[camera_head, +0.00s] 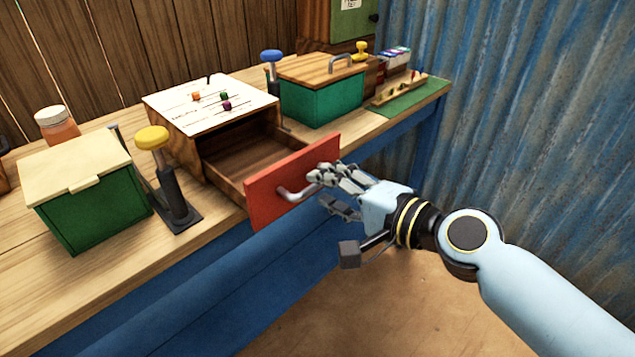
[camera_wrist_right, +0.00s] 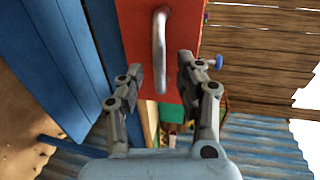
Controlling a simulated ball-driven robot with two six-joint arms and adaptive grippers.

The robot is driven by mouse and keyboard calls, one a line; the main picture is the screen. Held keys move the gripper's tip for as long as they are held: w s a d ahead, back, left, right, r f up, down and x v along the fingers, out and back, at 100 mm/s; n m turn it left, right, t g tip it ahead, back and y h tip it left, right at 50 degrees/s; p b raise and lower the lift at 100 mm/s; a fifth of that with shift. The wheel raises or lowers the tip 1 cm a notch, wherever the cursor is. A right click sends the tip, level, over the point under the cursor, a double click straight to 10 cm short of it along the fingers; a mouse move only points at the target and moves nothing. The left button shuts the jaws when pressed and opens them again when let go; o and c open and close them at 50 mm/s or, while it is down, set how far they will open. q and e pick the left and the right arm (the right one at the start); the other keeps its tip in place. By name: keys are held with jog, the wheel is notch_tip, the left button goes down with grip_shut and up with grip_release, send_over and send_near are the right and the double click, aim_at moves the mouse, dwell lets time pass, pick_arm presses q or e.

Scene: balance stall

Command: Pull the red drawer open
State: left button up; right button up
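The red drawer (camera_head: 262,192) sticks well out of its wooden cabinet (camera_head: 182,146), and its wooden inside shows empty. Its grey metal handle (camera_head: 296,194) is on the red front; the handle also shows in the right wrist view (camera_wrist_right: 159,40). My left gripper is out of view.
A green box with a cream lid (camera_head: 95,205) and a yellow-knobbed lever (camera_head: 172,190) stand left of the drawer. A green box with a wooden lid (camera_head: 322,100) stands to the right. A corrugated blue wall (camera_head: 520,120) closes the right side. Floor in front is clear.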

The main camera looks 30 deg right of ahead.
jog(key=v, duration=0.9)
jog(key=shift+w, duration=0.15)
jog(key=d+f+g+h+b, duration=0.2)
jog(key=d+f+h, duration=0.1)
jog(key=f, duration=1.2)
jog(key=s+d+f+n+g, duration=0.1)
jog(key=s+f+g, duration=0.15)
jog(key=f, duration=0.35)
jog(key=s+d+f+n+g+h, duration=0.1)
jog(key=s+f+n, duration=0.15)
jog(key=f, duration=0.45)
jog(key=s+d+f+n+g, duration=0.1)
jog(key=s+f, duration=0.3)
jog(key=f, duration=0.2)
jog(key=s+f+n+g, duration=0.2)
jog(key=s+f, duration=0.3)
jog(key=s, duration=0.3)
jog(key=s+f+n+g+h, duration=0.1)
jog(key=s+f+n+g, duration=0.2)
jog(key=s, duration=0.6)
jog(key=s+d+f+n+g+h+b, duration=0.1)
jog(key=s+f+n+g, duration=0.1)
jog(key=s+f+n, duration=0.3)
jog(key=s+f, duration=0.1)
jog(key=s, duration=0.2)
jog(key=shift+s+f, duration=0.25)
jog(key=shift+f, duration=0.15)
